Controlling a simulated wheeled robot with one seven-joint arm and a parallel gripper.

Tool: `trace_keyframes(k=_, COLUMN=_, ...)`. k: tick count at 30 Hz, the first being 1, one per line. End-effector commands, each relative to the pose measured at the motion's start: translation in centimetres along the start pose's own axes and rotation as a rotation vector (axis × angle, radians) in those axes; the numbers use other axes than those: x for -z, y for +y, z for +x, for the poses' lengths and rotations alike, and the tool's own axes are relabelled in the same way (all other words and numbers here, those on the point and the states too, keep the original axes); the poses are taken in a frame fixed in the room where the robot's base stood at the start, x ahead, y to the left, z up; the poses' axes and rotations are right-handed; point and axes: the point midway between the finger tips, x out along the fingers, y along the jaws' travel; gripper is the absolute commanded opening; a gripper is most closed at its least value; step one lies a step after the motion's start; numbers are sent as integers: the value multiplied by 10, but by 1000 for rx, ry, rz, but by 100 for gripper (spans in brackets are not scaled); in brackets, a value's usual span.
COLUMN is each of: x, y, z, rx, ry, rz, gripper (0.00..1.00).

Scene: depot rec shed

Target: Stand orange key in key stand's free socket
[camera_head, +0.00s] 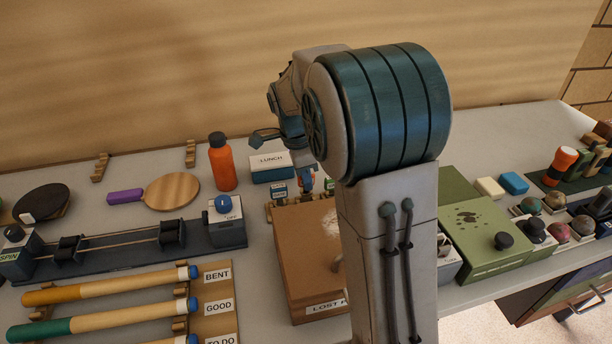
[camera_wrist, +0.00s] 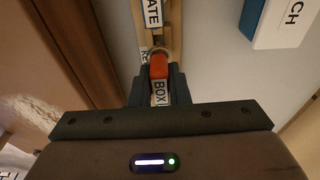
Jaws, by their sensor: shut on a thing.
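The orange key (camera_wrist: 158,66) is gripped between the fingers of my gripper (camera_wrist: 159,78) in the wrist view; its lower part is hidden. The wooden key stand (camera_wrist: 173,40) lies under and ahead of the fingers, with a GATE label (camera_wrist: 153,12) and a BOX label near the fingers. In the head view the stand (camera_head: 268,211) is beside the lost-property box, partly covered by my arm. I cannot tell whether the key touches a socket.
The brown LOST box (camera_head: 305,250) stands close in front of the stand. The LUNCH box (camera_head: 272,174) and an orange bottle (camera_head: 221,165) stand behind it. A spin rig (camera_head: 120,250) is to the left, and a green case (camera_head: 485,235) to the right.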

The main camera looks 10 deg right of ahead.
Motion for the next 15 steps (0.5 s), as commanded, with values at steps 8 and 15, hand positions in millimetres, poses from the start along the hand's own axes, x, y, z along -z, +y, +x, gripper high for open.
trace_keyframes(k=8, x=0, y=0, z=2, rx=0, ry=0, rz=0, gripper=0)
trace_keyframes(k=15, x=-1, y=0, z=7, rx=0, ry=0, rz=0, gripper=0)
